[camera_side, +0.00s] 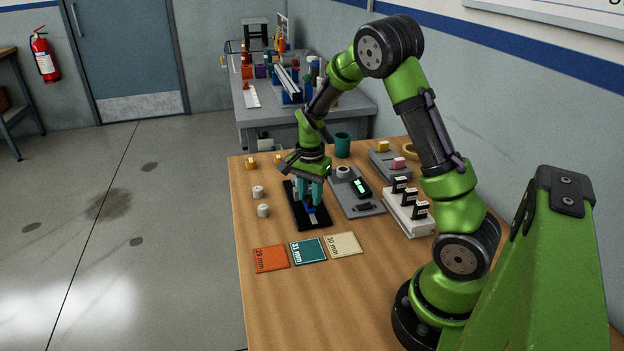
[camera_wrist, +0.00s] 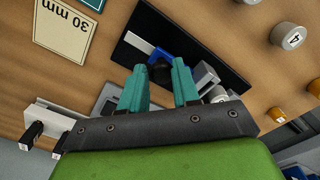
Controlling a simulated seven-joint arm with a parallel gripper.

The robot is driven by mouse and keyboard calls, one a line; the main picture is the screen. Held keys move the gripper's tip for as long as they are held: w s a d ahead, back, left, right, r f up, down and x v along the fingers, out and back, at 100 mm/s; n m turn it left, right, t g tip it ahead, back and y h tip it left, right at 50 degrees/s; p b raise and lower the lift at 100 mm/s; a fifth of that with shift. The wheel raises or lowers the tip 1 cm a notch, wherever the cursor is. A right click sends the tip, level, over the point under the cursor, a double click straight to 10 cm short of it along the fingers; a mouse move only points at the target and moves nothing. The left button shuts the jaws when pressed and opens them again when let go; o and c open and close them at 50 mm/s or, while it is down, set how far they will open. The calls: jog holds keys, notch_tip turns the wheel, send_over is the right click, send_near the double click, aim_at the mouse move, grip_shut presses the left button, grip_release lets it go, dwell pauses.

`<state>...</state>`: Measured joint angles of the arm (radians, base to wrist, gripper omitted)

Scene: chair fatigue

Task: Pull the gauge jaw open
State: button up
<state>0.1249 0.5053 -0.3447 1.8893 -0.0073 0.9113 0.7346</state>
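The gauge is a black base plate (camera_side: 323,217) with a silver rail and a blue jaw (camera_side: 312,212). In the wrist view the blue jaw (camera_wrist: 183,61) sits on the black plate (camera_wrist: 205,45), with the pale rail (camera_wrist: 138,43) beside it. A dark knob (camera_wrist: 160,72) on the jaw shows between my fingertips. My gripper (camera_side: 311,193), with teal fingers, is low over the gauge; in the wrist view my gripper (camera_wrist: 159,66) has its fingertips apart on either side of the knob. I cannot tell whether they touch it.
Orange, teal and cream cards (camera_side: 342,244) lie in front of the gauge. White numbered cylinders (camera_side: 263,211) stand to the left. A grey unit with a lit display (camera_side: 361,187) and a white block with black-topped pieces (camera_side: 408,215) stand to the right. The front table area is clear.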

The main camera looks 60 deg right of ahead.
aim_at(310, 197)
jog(key=o, duration=0.4)
jog(key=shift+a, duration=0.1)
notch_tip(310, 197, up, 17)
dwell(0.4)
jog(key=shift+f, duration=0.1)
jog(key=s+a+r+n+t+y, duration=0.1)
jog(key=s+a+n+t, duration=0.2)
jog(key=s+a+n, duration=0.4)
jog(key=s+a+r+n+t+y, duration=0.1)
jog(key=s+a+n+t, duration=0.3)
jog(key=a, duration=0.8)
jog(key=s+r+n, duration=0.1)
jog(key=s+n, duration=0.1)
jog(key=n, duration=0.1)
jog(key=shift+s, duration=0.35)
